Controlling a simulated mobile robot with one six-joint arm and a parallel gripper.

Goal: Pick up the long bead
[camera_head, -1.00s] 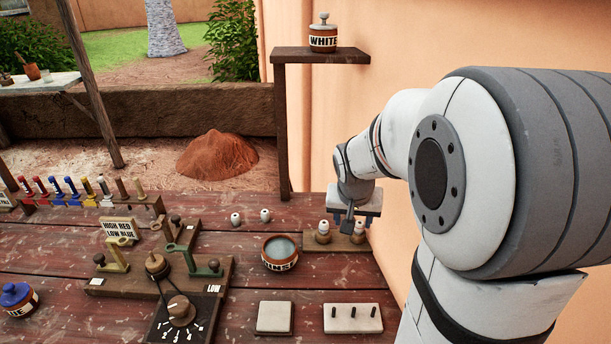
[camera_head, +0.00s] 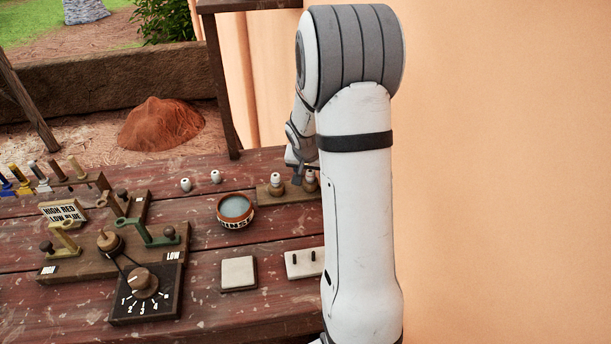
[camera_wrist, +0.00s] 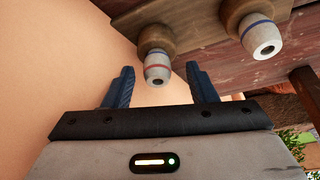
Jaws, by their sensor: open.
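In the wrist view my gripper (camera_wrist: 162,84) is open, with a blue finger on each side. A whitish bead with red bands (camera_wrist: 157,69) sits on a round wooden peg, beyond and roughly between the fingertips; I cannot tell any contact. A second whitish bead with a blue band (camera_wrist: 260,38) stands on a peg to the right, outside the fingers. In the head view the wooden stand (camera_head: 264,191) carries these beads, and my arm partly covers its right end. Two small white beads (camera_head: 185,184) (camera_head: 215,176) lie on the table. I cannot tell which is the long bead.
A rinse bowl (camera_head: 236,210) stands left of the stand. A pale square block (camera_head: 239,273) and a white peg board (camera_head: 303,264) lie nearer. A wooden dial device (camera_head: 145,290) is at the left. A plaster wall (camera_head: 500,180) closes the right side.

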